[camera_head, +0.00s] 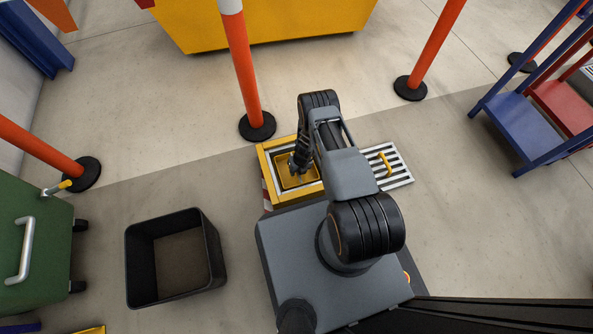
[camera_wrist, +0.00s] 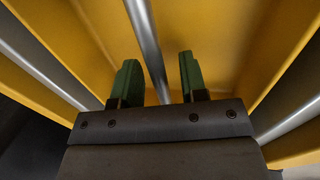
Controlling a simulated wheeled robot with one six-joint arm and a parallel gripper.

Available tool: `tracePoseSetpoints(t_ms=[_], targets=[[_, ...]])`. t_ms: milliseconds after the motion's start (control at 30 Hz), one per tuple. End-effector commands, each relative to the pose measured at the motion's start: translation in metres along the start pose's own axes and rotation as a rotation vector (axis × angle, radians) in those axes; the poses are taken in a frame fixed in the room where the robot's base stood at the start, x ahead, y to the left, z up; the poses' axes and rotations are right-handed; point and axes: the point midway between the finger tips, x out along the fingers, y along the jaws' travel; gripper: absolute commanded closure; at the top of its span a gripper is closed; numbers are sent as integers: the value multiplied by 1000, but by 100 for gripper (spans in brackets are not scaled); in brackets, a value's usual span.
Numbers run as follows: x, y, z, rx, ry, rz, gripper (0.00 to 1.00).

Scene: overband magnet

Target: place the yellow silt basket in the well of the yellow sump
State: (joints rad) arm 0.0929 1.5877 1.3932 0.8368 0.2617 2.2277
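The yellow sump (camera_head: 264,160) is a low square frame on the floor in the head view. The yellow silt basket (camera_head: 304,180) appears as a yellow pan within the frame, partly hidden by my arm. My gripper (camera_head: 297,166) points down over it. In the wrist view, yellow walls (camera_wrist: 215,45) surround my gripper (camera_wrist: 158,72). Its two green fingers are apart. A grey metal bar (camera_wrist: 148,45), which looks like the basket's handle, runs between them, with a gap visible on each side. How deep the basket sits cannot be told.
A slatted grate (camera_head: 399,166) with a yellow handle lies right of the sump. An open black bin (camera_head: 216,255) and a green cart (camera_head: 45,240) stand left. Orange posts (camera_head: 243,70) stand behind and left. Blue steps (camera_head: 520,125) stand right. Floor between is clear.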

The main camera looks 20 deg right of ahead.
Motion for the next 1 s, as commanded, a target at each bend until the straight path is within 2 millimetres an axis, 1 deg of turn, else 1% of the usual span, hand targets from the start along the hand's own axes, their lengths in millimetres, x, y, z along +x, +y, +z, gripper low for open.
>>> tracePoseSetpoints(t_ms=[133,200,267,500,600,700,900,967,1000], targets=[[-3,1,0,0,0,0,60],[-10,1,0,0,-1,0,60],[-19,1,0,1,-1,0,60],[-68,2,1,1,-2,0,60],[-86,1,1,1,-1,0,60],[-101,1,0,0,-1,0,60],[-120,1,1,-3,-1,0,60],[-127,2,4,-26,-5,1,60],[-136,4,8,-59,-11,3,60]])
